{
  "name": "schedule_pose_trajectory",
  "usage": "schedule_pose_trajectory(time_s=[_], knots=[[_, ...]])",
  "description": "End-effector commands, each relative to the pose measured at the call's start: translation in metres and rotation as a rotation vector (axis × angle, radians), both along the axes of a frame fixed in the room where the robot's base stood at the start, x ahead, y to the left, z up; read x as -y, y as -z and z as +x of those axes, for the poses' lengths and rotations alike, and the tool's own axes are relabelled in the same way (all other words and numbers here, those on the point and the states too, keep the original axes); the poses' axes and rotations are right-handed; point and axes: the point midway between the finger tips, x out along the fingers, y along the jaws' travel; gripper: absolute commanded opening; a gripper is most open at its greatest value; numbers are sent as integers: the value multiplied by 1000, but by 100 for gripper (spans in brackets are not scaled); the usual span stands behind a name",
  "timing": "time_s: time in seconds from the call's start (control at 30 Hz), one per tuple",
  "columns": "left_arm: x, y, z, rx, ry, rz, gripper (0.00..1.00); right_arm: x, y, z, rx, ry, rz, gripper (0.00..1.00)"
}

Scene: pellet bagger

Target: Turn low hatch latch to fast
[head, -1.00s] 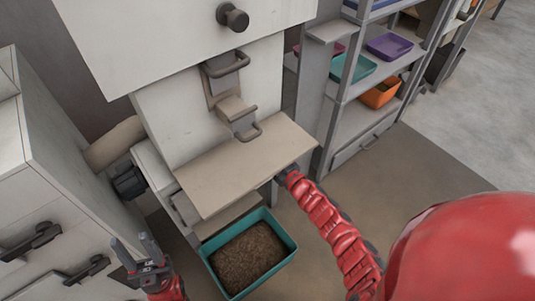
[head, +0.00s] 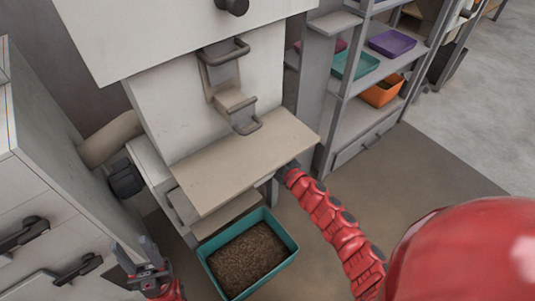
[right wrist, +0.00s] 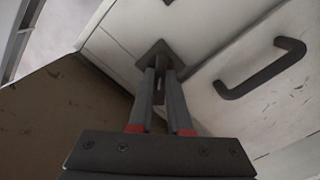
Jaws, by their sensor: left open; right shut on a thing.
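My right gripper (right wrist: 159,75) is shut on a small dark latch (right wrist: 161,88) that stands out from a square dark plate (right wrist: 153,52) on a pale panel. The fingers lie on both sides of it, so its turn position is hard to tell. In the head view my right gripper (head: 284,172) is at the right end of the beige shelf (head: 245,160), low on the machine; the latch is hidden there. A dark bar handle (right wrist: 262,72) is on the pale panel to the right of the latch. My left gripper (head: 135,247) is open and empty at the lower left.
A teal tray of brown pellets (head: 292,251) sits below the shelf, between my arms. A pale cabinet with dark handles (head: 35,180) stands at the left. A rack with coloured trays (head: 345,95) stands at the back right.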

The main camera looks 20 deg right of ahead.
Motion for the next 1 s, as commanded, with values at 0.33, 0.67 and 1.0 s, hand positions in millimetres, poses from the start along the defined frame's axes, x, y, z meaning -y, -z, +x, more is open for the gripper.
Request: schedule_pose_trajectory(time_s=[0.33, 0.67, 1.0], knots=[[0, 30, 0, 0, 0, 0, 47, -1, 6, -1, 113, -1, -312, 0], [0, 54, 0, 0, 0, 0, 47, -2, 7, -1, 211, -4, -580, 0], [0, 69, 0, 0, 0, 0, 47, -2, 6, -1, 272, -2, -753, 0]])
